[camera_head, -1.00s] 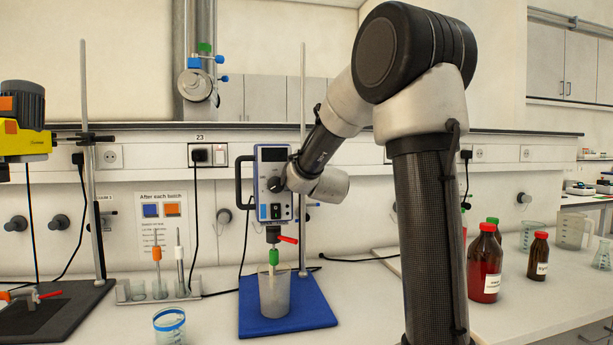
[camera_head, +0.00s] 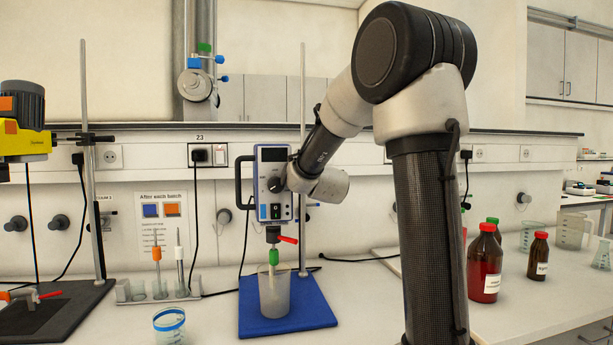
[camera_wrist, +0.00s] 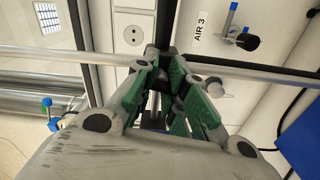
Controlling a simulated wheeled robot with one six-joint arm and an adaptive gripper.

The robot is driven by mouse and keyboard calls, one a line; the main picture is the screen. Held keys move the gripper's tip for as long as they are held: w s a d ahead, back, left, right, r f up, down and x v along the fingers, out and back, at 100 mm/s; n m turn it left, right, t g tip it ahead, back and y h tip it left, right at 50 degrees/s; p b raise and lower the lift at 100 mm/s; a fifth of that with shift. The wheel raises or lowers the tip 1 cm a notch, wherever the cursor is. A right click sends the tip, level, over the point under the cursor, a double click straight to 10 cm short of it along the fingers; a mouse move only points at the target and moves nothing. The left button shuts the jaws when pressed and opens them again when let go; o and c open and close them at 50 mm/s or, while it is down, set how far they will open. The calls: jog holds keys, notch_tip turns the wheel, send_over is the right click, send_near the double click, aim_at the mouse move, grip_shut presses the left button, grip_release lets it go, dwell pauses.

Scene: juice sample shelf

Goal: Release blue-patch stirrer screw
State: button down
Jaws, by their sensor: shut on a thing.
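The stirrer (camera_head: 273,190) with a blue-edged front hangs on an upright stand rod (camera_head: 303,105) over a blue base plate (camera_head: 318,314). Its green-marked shaft (camera_head: 274,257) reaches into a beaker (camera_head: 274,296) on the plate. A red lever (camera_head: 288,239) sticks out below the housing. My gripper is hidden behind the stirrer in the head view. In the wrist view my gripper (camera_wrist: 164,78) has its green-padded fingers closed in beside the pale rod (camera_wrist: 235,68) and a black part (camera_wrist: 166,25). The fingers hide the screw between them.
A second stirrer (camera_head: 22,120), yellow and grey, stands at the left. A rack (camera_head: 158,293) holds orange- and white-marked shafts. A blue-rimmed beaker (camera_head: 169,325) is in front. Red-capped bottles (camera_head: 485,265) stand at right, beyond my arm.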

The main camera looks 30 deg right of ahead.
jog(key=shift+n, duration=1)
jog(key=c, duration=0.7)
grip_release()
jog(key=v, duration=1.2)
